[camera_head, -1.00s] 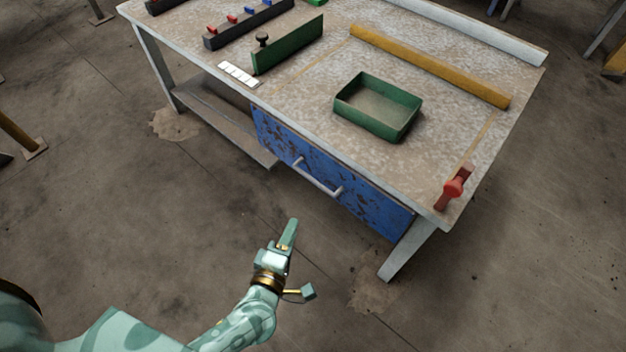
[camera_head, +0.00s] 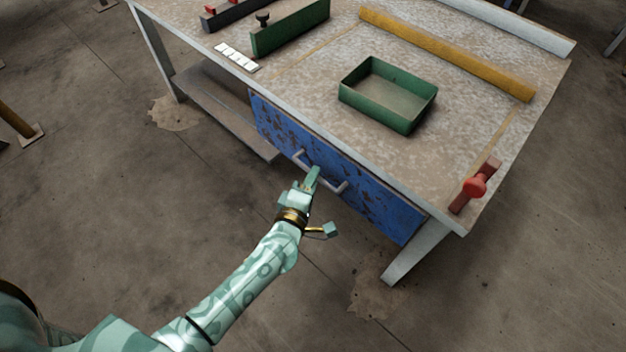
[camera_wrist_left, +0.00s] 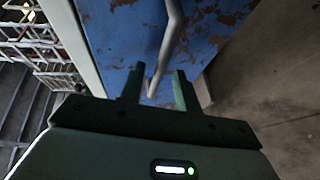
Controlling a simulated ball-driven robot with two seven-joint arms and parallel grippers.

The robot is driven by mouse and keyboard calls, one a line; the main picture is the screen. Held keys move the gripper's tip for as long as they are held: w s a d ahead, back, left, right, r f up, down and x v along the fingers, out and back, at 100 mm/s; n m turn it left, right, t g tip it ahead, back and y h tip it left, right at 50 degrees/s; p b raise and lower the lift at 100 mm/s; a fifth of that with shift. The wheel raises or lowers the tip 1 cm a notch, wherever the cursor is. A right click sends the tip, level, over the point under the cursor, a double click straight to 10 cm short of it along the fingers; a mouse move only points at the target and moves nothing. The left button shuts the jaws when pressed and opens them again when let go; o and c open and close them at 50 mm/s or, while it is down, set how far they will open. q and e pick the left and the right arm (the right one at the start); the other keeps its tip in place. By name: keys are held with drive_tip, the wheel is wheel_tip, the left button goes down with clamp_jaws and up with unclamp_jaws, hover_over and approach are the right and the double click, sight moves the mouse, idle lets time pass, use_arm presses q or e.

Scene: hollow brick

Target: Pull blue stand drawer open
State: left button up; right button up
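The blue drawer (camera_head: 368,192) with chipped paint sits under the worktable's top and appears closed. Its grey bar handle (camera_head: 338,188) runs along the front. My left gripper (camera_head: 313,176) is at the handle's middle in the head view, its fingers covering part of the bar. In the left wrist view the gripper's two fingers (camera_wrist_left: 157,90) stand apart, with the lower part of the handle (camera_wrist_left: 166,55) showing between and beyond them against the blue front (camera_wrist_left: 125,32). I cannot tell whether the fingers touch the bar. My right gripper is in neither view.
The worktable (camera_head: 300,95) carries a green tray (camera_head: 388,95), a yellow bar (camera_head: 450,52), a green upright block (camera_head: 290,27) and a red clamp (camera_head: 475,187) at the near right corner. A table leg (camera_head: 415,252) stands right of the drawer. The floor in front is clear.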

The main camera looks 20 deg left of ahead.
use_arm(q)
drive_tip(key=shift+w, duration=0.1)
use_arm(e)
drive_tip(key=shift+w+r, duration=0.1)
use_arm(q)
clamp_jaws()
